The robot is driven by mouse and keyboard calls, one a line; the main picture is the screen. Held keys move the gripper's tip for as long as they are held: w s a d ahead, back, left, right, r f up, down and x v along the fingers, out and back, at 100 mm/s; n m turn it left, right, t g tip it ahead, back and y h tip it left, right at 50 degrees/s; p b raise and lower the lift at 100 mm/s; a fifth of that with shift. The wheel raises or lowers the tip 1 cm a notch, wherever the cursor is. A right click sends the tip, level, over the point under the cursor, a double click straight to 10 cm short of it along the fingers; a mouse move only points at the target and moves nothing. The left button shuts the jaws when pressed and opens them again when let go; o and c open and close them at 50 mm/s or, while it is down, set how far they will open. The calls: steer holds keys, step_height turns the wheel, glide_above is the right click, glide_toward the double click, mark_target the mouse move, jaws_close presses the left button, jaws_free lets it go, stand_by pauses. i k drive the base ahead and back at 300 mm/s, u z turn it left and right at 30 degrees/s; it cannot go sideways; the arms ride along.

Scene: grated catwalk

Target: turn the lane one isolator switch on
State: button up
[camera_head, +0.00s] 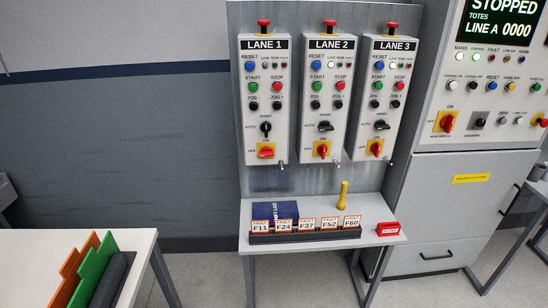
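The LANE 1 panel (264,100) is the leftmost of three white control boxes on a grey backboard. Its isolator switch (266,153) is a red handle on a yellow plate at the bottom of the box. The handle lies about level, with OFF printed to its left and ON above. The isolators of LANE 2 (323,150) and LANE 3 (376,148) have their red handles about upright. The small lamps on the LANE 1 box look dark, while a white one is bright on LANE 2. My gripper is not in view.
A grey bench (258,247) below the boxes bears a rack of fault cards (305,235), a dark blue book (275,211), a yellow handle-like object (343,195) and a red item (388,229). A larger cabinet (450,190) stands right. A white table (140,247) is front left.

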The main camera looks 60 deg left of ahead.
mark_target(266, 152)
steer(key=u, duration=0.15)
steer(key=i, duration=0.65)
steer(key=z, duration=0.2)
steer(key=k, duration=0.2)
steer(key=u, duration=3.05)
steer(key=k, duration=0.15)
steer(key=u, duration=1.1)
